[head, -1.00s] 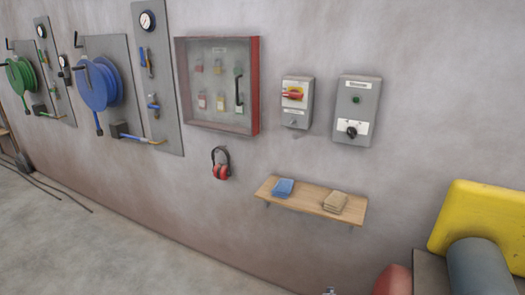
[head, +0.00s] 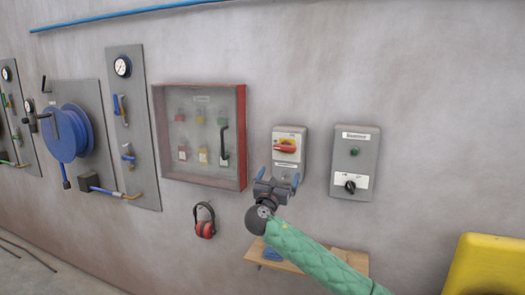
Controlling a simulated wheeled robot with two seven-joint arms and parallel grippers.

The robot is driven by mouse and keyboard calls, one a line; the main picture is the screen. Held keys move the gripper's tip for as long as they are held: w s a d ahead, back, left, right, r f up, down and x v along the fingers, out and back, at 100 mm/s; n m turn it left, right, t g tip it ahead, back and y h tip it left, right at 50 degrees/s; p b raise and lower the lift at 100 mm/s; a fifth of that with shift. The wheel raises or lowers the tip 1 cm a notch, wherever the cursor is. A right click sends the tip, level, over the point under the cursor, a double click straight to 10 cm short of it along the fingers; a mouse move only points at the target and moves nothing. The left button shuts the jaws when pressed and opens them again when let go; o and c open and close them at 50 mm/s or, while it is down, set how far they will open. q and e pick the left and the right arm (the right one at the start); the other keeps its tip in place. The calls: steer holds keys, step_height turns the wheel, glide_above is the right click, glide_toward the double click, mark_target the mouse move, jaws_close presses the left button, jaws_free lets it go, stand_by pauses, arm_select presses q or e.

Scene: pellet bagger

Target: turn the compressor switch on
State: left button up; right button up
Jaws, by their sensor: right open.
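Two grey switch boxes hang on the wall. I cannot read which box is the compressor's. My right gripper (head: 279,178) is open and empty, just below the red handle in the picture, covering the lower part of the left box. The black knob is clear of it. My left gripper is not in view.
A red-framed cabinet (head: 243,135) hangs left of the boxes. Red ear defenders (head: 205,221) hang below it. A wooden shelf (head: 355,261) is partly hidden behind my right arm. A yellow object (head: 490,265) stands at lower right. The wall around the right box is bare.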

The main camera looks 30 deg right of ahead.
mark_target(284, 150)
steer(key=shift+h, duration=0.5)
steer(key=w+d+r+p, duration=0.1)
steer(key=r, duration=0.1)
steer(key=w+d+r+p, duration=0.1)
steer(key=r, duration=0.1)
steer(key=w+d+r+p, duration=0.1)
steer(key=w+r, duration=0.1)
steer(key=shift+w+d+r, duration=0.1)
steer(key=shift+d+r, duration=0.05)
steer(key=shift+d, duration=0.1)
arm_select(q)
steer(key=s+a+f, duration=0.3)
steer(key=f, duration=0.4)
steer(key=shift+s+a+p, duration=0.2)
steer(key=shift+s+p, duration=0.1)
arm_select(e)
steer(key=shift+x, duration=0.9)
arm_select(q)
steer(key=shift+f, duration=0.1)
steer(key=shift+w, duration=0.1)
arm_select(e)
steer(key=c, duration=1)
